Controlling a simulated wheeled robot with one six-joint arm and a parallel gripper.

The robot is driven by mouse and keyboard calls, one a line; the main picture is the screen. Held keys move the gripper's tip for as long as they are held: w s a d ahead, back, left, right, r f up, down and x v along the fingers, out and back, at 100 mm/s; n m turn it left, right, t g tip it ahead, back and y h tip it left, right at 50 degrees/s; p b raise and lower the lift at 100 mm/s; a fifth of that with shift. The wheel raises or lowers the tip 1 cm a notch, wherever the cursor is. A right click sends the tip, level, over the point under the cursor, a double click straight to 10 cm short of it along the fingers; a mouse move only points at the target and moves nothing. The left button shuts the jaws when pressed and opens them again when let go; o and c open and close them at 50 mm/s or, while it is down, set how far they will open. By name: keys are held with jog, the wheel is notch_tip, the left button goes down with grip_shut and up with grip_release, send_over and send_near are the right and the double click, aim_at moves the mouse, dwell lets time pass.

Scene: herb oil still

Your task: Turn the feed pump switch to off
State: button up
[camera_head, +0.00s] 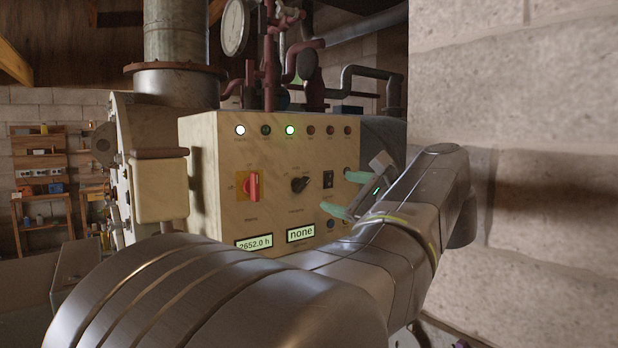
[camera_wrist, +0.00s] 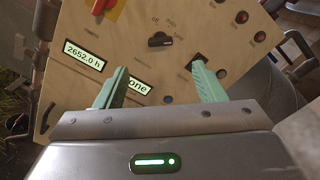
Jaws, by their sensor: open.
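The cream control panel (camera_head: 215,150) carries a black rotary switch (camera_head: 300,184), a red-handled switch (camera_head: 251,186) on a yellow plate, and a small black rocker switch (camera_head: 328,179). The labels are too small to read, so I cannot tell which is the feed pump switch. My gripper (camera_head: 336,192) is open and empty, at the panel's right side. In the wrist view my gripper's green fingers (camera_wrist: 158,70) point at the panel, with the black rotary switch (camera_wrist: 160,41) beyond and between them. The right fingertip partly covers the rocker switch (camera_wrist: 198,60).
The panel's top lamps include a lit white lamp (camera_head: 240,130) and a lit green lamp (camera_head: 289,130). One display (camera_head: 254,243) reads 2652.0 h; another (camera_head: 300,233) reads none. A block wall (camera_head: 540,150) stands close on the right. Pipes and a gauge (camera_head: 235,27) rise behind.

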aim_at(303, 183)
jog(key=p+x, duration=0.3)
jog(key=x, duration=1)
jog(key=shift+f, duration=0.1)
jog(key=c, duration=1)
